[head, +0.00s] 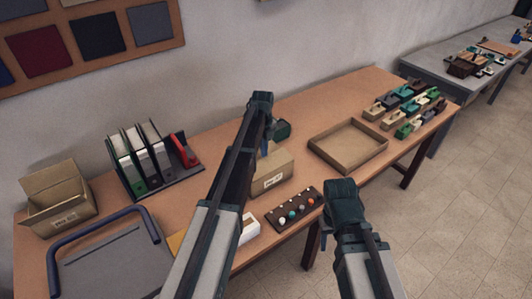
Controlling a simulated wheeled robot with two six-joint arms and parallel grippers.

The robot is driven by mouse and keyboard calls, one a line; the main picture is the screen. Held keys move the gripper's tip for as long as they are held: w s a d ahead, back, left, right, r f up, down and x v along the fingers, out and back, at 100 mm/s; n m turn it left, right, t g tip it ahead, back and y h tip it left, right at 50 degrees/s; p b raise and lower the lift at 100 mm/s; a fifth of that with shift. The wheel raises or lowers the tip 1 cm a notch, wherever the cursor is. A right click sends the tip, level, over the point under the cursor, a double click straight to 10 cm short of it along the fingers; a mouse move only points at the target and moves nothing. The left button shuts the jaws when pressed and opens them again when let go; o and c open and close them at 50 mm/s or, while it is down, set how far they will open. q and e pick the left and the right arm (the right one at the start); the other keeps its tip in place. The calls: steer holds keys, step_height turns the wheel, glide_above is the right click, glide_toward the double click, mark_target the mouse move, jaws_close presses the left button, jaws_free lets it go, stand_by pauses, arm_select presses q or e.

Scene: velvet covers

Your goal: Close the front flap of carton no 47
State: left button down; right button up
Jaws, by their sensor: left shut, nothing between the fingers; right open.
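A brown carton (275,167) stands mid-table, with a white label on its front; the label is too small to read surely. My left arm hides its left side and part of its top, so I cannot tell how its flaps lie. A second carton (78,200) at the far left stands open with raised flaps; its label is also unclear. My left gripper (266,146) is shut and empty at the top of the middle carton; I cannot tell whether it touches. My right gripper (325,236) is open at the table's front edge, right of that carton and apart from it.
A board of coloured balls (294,208) lies in front of the middle carton. A shallow tray (348,145) and several coloured blocks with handles (405,108) are to the right. Binders (140,160) and a blue-handled grey panel (105,265) are left. Bare tabletop (300,105) lies behind.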

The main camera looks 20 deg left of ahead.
arm_select(q)
steer(key=shift+w+a+f+b, duration=0.25)
steer(key=shift+f+b, duration=0.1)
steer(key=shift+f, duration=0.2)
steer(key=shift+r, duration=0.1)
stand_by(0.4)
steer(key=shift+r+p, duration=0.75)
steer(key=shift+p, duration=0.05)
